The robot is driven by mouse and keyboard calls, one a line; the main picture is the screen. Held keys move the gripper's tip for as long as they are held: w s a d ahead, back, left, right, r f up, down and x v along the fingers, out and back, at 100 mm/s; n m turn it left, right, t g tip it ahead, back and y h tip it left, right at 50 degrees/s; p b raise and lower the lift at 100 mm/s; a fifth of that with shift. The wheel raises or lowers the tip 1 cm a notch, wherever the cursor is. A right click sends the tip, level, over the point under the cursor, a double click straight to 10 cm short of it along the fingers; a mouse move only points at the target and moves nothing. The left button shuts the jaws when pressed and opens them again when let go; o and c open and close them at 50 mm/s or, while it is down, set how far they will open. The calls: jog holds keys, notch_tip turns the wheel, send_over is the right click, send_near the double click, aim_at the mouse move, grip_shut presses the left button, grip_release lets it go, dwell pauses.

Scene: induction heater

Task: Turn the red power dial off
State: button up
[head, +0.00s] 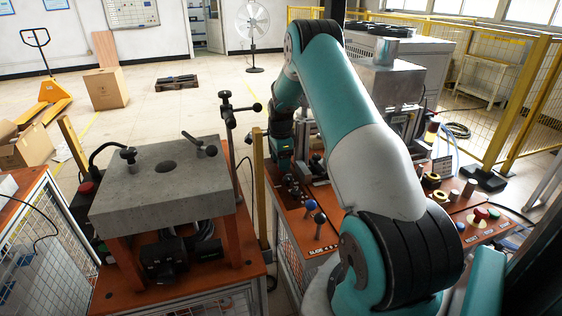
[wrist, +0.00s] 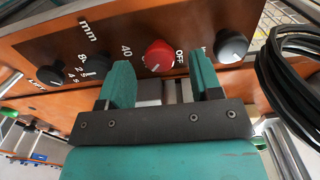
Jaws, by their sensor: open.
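The red power dial (wrist: 158,55) is on the brown control panel in the wrist view, between a "40" mark on its left and the word OFF on its right. A small pale mark shows on its lower part; its exact setting is hard to read. My gripper (wrist: 159,62) is open, with one teal finger to each side of the dial in the picture. Whether the fingers touch the dial cannot be told. In the head view my gripper (head: 290,183) is low over the orange bench, and the red dial cannot be made out there.
A black knob (wrist: 231,46) is close to the right finger, and other black knobs (wrist: 93,66) sit to the left. Black cable coils (wrist: 290,70) hang at the right. In the head view, a grey block table (head: 165,205) stands to the left, and a red button (head: 480,213) at the right.

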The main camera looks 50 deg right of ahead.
jog(key=shift+f, duration=0.8)
jog(key=c, duration=0.9)
jog(key=shift+n, duration=0.4)
jog(key=n+b, duration=0.1)
jog(key=n, duration=0.3)
jog(key=shift+n+b, duration=0.3)
jog(key=shift+b, duration=0.1)
jog(key=n+b, duration=0.1)
jog(key=n, duration=0.3)
jog(key=shift+n, duration=0.4)
jog(key=shift+r, duration=0.1)
